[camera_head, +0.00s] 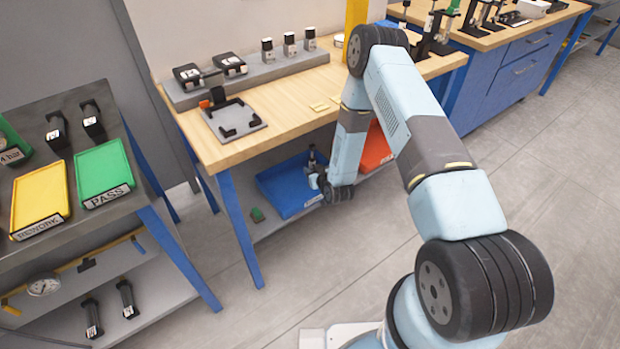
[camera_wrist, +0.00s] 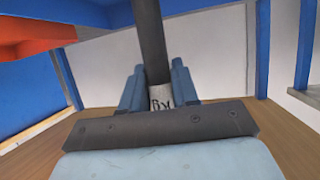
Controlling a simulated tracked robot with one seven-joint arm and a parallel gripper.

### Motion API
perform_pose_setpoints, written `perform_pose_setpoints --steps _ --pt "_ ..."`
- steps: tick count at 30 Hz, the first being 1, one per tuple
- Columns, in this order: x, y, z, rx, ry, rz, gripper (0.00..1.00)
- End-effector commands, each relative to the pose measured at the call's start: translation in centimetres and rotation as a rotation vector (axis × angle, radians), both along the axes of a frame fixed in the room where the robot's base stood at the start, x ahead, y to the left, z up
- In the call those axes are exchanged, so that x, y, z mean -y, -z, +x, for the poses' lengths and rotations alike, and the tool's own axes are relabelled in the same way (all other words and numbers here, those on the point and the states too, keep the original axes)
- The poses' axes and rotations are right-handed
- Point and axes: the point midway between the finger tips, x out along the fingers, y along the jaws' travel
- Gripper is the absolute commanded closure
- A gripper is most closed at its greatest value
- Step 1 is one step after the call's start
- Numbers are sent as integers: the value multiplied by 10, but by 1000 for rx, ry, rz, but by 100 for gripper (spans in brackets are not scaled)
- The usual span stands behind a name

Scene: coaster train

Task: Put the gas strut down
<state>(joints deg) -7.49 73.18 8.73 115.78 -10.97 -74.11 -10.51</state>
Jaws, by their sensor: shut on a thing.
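The gas strut, a dark cylinder (camera_wrist: 150,40) with a white label, stands between the two blue fingers of my gripper (camera_wrist: 160,88) in the wrist view. The gripper is shut on it. In the head view my gripper (camera_head: 316,180) is low, at the front of the workbench's lower shelf, beside and over the blue tray (camera_head: 280,187). My arm hides part of this area. A small dark upright piece shows by the gripper, but I cannot tell how much of it is the strut. Whether the strut touches anything below is not clear.
A red-orange tray (camera_head: 374,152) stands on the same shelf to the right, partly behind my arm. A blue table leg (camera_head: 240,230) stands left. The wooden bench top (camera_head: 290,100) is above. Open floor lies in front.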

Motion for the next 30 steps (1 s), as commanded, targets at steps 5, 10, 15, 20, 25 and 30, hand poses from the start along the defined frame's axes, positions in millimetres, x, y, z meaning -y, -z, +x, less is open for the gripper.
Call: perform_pose_setpoints --steps 5,10,15,20,25,30 --pt "-10 21 14 1 0 0 100" --pt "-13 27 19 2 1 0 100" --pt "-16 42 22 -1 1 -1 100" --pt "-16 60 22 1 1 0 100" --pt "-15 62 23 2 1 0 100" --pt "-15 63 23 1 2 0 100"
